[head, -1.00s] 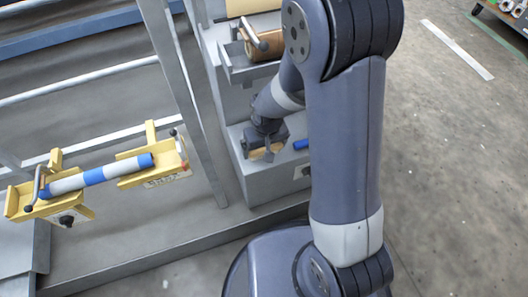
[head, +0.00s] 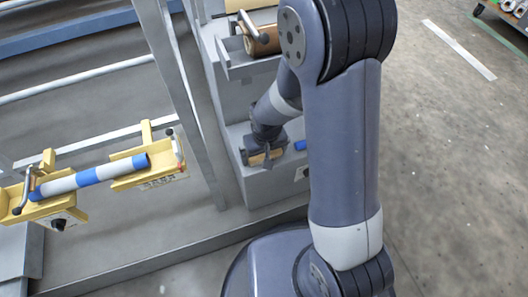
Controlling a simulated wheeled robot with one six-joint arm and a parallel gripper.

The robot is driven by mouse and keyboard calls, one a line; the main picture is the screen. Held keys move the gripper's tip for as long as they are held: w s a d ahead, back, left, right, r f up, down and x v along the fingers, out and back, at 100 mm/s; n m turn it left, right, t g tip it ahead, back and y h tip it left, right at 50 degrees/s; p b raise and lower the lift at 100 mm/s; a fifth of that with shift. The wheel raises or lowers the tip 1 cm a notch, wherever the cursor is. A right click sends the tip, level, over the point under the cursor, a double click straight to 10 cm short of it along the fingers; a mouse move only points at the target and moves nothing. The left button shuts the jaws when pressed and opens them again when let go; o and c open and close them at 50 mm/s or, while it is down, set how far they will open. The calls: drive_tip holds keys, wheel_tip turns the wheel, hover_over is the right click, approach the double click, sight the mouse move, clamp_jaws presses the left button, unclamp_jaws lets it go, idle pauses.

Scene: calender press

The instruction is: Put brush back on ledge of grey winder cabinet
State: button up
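The grey winder cabinet (head: 225,95) stands left of my arm, with a low ledge (head: 235,131) near its foot. My gripper (head: 264,154) points down at this ledge, at its front edge. A tan, wood-coloured block, which looks like the brush (head: 257,159), shows right at the fingers. The dark gripper parts cover some of it. The view is too small to tell whether the fingers are closed on it or whether it rests on the ledge.
A blue piece (head: 300,144) lies on the ledge, partly behind my arm. A brown roll (head: 262,41) sits in the upper tray (head: 240,70). A blue-and-white roll (head: 95,176) lies on yellow brackets (head: 140,178) at left. Grey uprights stand between.

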wheel_tip(320, 180, up, 12)
drive_tip(key=s+p, duration=0.1)
drive_tip(key=p, duration=0.3)
drive_tip(key=shift+s+d+r, duration=0.15)
drive_tip(key=shift+s, duration=0.05)
drive_tip(key=shift+c, duration=0.6)
